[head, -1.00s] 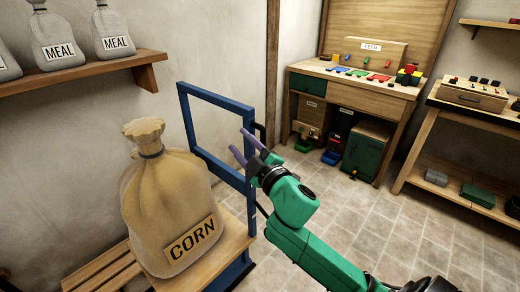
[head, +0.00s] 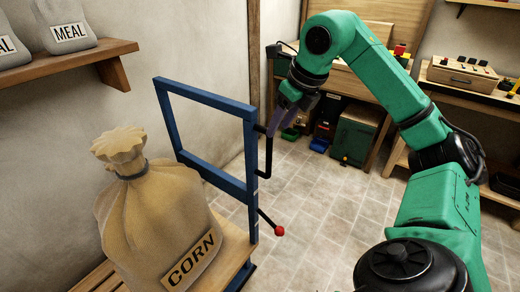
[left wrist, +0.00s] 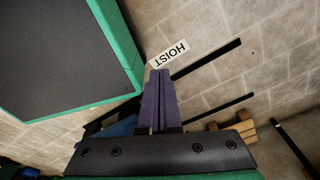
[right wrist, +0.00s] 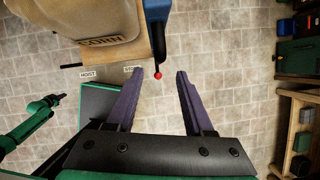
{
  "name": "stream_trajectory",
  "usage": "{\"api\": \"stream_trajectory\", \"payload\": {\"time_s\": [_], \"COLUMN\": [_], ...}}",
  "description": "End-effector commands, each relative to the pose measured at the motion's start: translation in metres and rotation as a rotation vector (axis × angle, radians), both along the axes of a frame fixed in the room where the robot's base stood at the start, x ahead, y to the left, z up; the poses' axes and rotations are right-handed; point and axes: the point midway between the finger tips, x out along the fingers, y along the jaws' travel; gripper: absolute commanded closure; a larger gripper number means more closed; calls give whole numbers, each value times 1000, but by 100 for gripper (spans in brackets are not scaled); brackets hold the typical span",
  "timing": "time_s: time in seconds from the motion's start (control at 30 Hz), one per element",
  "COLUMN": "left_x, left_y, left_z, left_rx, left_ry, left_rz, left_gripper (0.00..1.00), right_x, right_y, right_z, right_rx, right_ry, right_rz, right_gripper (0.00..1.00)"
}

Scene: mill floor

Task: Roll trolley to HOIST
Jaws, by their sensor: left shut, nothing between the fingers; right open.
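The trolley has a blue upright frame (head: 203,103), a wooden deck (head: 236,250), a black grip (head: 268,158) on its right post and a lever with a red knob (head: 280,231). A tied CORN sack (head: 150,215) stands upright on the deck. My right gripper (head: 298,128) is open and empty, right of the black grip and apart from it. In the right wrist view the red knob (right wrist: 158,76) appears between my open fingertips (right wrist: 161,73), apparently lower down. My left gripper (left wrist: 160,72) is shut and empty above the floor. A HOIST label (left wrist: 169,53) lies beside its fingertips in the picture.
Dark floor lines (left wrist: 206,59) run near the HOIST label. A wall shelf (head: 80,70) holds MEAL sacks. A workbench with a green cabinet (head: 353,138) stands behind. Tiled floor (head: 320,210) right of the trolley is clear.

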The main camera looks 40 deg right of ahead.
Motion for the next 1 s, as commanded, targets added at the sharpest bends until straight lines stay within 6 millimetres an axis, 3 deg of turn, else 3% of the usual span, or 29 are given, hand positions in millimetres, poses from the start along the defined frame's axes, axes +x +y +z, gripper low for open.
{"api": "stream_trajectory", "payload": {"time_s": [0.03, 0.17, 0.27, 0.4, 0.53, 0.77, 0.83, 0.9, 0.93, 1.0], "left_x": [-16, -39, -38, -16, -4, -13, -15, -16, -16, -16], "left_y": [1, 2, 2, 1, 0, 1, 1, 1, 1, 1], "left_z": [-11, -21, -24, -23, -22, -22, -23, -23, -23, -23], "left_rx": [1, 5, 5, 2, -1, 1, 2, 2, 2, 3], "left_ry": [25, 63, 61, 26, 6, 20, 23, 24, 25, 26], "left_rz": [0, 1, 0, 0, 0, 1, 1, 1, 1, 1], "left_gripper": [100, 100, 100, 100, 100, 100, 100, 100, 100, 100], "right_x": [4, 18, 29, 40, 45, 46, 46, 46, 46, 46], "right_y": [1, 3, 4, 5, 6, 6, 6, 6, 6, 6], "right_z": [-18, -51, -74, -98, -109, -111, -111, -111, -111, -111], "right_rx": [1, 3, 3, 4, 3, 4, 4, 4, 4, 4], "right_ry": [6, 5, 5, 2, 0, -1, -1, -1, -1, -1], "right_rz": [2, 4, 4, 5, 5, 5, 5, 5, 5, 5], "right_gripper": [48, 48, 48, 48, 48, 48, 67, 94, 100, 100]}}
